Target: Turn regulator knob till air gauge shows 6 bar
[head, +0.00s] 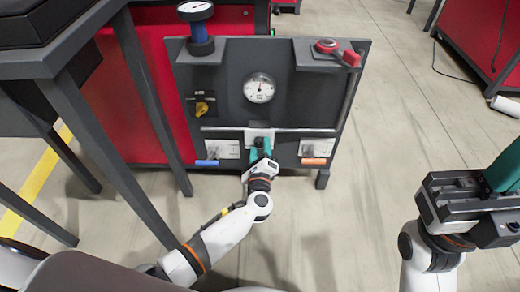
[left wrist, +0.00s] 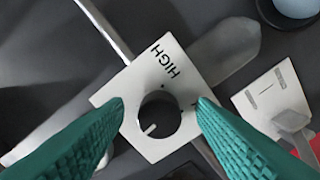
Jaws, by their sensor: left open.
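A grey panel (head: 225,105) carries a round white dial gauge (head: 259,88) at its middle; its figures are too small to read. A second gauge (head: 195,9) sits above a dark and blue cylindrical part (head: 201,46) at the panel's top left. My left gripper (head: 261,148) is low at the panel's middle. In the left wrist view its open teal fingers (left wrist: 160,103) flank a round dark knob (left wrist: 158,118) with a white mark, on a white plate (left wrist: 181,65) lettered HIGH. Contact cannot be told. My right gripper (head: 503,172) is at the right edge, fingertips cut off.
A yellow-and-black switch (head: 202,107) is at the panel's left. A blue handle (head: 207,163) and an orange handle (head: 313,161) sit low on either side. A red button (head: 326,46) is at the top right. A dark table (head: 60,55) stands at the left.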

